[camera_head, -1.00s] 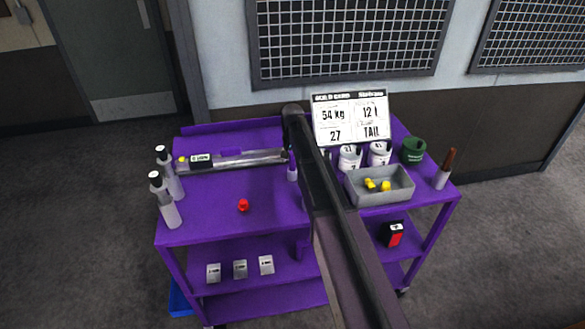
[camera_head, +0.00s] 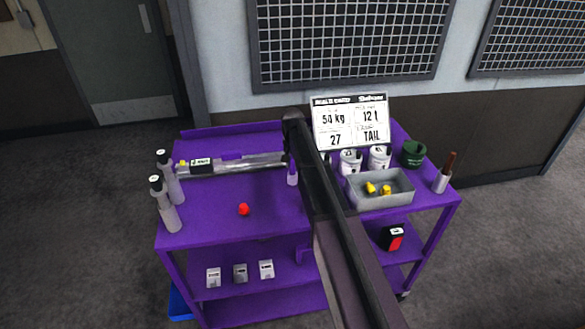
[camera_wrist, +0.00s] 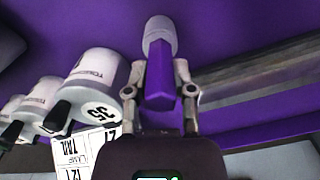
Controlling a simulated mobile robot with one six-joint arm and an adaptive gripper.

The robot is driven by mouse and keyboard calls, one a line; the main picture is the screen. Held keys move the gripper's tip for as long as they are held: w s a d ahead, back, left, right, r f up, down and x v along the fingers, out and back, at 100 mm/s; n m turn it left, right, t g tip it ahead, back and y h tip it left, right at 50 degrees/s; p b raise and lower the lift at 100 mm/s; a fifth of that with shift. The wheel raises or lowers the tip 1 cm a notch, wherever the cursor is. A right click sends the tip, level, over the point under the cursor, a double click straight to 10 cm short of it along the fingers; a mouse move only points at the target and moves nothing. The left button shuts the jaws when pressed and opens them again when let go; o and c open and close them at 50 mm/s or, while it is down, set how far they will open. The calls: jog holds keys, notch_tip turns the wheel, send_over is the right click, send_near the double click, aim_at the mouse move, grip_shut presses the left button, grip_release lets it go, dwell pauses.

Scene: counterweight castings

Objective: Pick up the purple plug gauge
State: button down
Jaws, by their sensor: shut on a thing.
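The plug gauge has a purple handle and a pale grey rounded end. In the wrist view the gauge (camera_wrist: 160,78) stands between the two fingers of my gripper (camera_wrist: 160,92), which are shut on its purple handle. The grey end points away from the gripper. In the head view the gauge (camera_head: 292,173) shows just left of my dark arm, at the middle of the cart top. There my fingers are hidden behind the arm. I cannot tell whether the gauge touches the cart top.
The purple cart (camera_head: 225,218) carries a long metal rail (camera_head: 240,164), white bottles (camera_head: 165,204) and a red knob (camera_head: 243,209) on the left. A grey bin (camera_head: 365,199), white containers (camera_head: 379,158), a green cup (camera_head: 413,154) and a sign (camera_head: 350,122) are right.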

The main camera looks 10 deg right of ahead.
jog(key=shift+r, duration=0.1)
notch_tip(320, 180, up, 10)
jog(key=p, duration=1)
dwell(0.7)
notch_tip(320, 180, up, 5)
jog(key=p, duration=0.5)
jog(key=shift+d, duration=0.1)
dwell(0.4)
